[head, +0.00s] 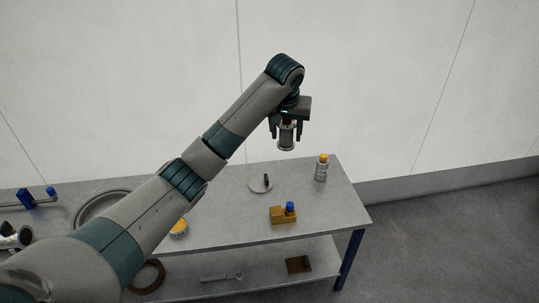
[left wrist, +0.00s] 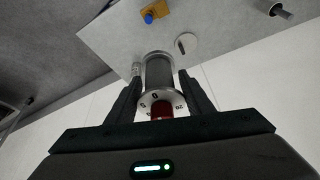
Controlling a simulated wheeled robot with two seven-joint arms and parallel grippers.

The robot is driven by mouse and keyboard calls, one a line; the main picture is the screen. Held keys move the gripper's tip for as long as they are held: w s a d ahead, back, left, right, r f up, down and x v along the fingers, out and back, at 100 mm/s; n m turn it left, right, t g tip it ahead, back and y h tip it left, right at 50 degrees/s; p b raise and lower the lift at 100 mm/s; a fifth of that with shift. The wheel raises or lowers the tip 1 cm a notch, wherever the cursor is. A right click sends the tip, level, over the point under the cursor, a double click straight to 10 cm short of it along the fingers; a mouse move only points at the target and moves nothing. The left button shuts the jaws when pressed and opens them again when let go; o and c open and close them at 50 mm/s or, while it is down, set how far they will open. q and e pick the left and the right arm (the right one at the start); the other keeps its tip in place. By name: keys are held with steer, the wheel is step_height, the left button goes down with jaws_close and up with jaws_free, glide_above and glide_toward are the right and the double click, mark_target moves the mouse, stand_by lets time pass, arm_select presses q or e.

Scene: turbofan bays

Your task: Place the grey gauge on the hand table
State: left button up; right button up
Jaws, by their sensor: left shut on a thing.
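The grey gauge (head: 286,141) is a short grey cylinder with light rims and a red top. My left gripper (head: 286,133) is shut on it, with one finger on each side, and holds it upright in the air over the back of the table (head: 335,208). In the left wrist view the gauge (left wrist: 159,72) sits between the fingers (left wrist: 160,95), its marked rim and red knob facing the camera. The gauge appears clear of the tabletop. My right gripper is not in view.
On the table are a pale disc with a dark post (head: 261,184), a bottle with a yellow cap (head: 321,169), a brass-coloured block with a blue knob (head: 283,214), a yellow-topped round thing (head: 179,228) and a large ring (head: 88,207). A lower shelf holds a wrench (head: 222,278).

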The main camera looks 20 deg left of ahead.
arm_select(q)
steer(key=s+d+r+m, duration=0.2)
steer(key=s+d, duration=0.2)
steer(key=s, duration=0.5)
steer(key=s+f+h, duration=0.1)
steer(key=s+f, duration=0.2)
steer(key=s, duration=1)
steer(key=shift+s+a+f, duration=0.15)
steer(key=shift+s+a, duration=0.05)
steer(key=shift+a, duration=0.1)
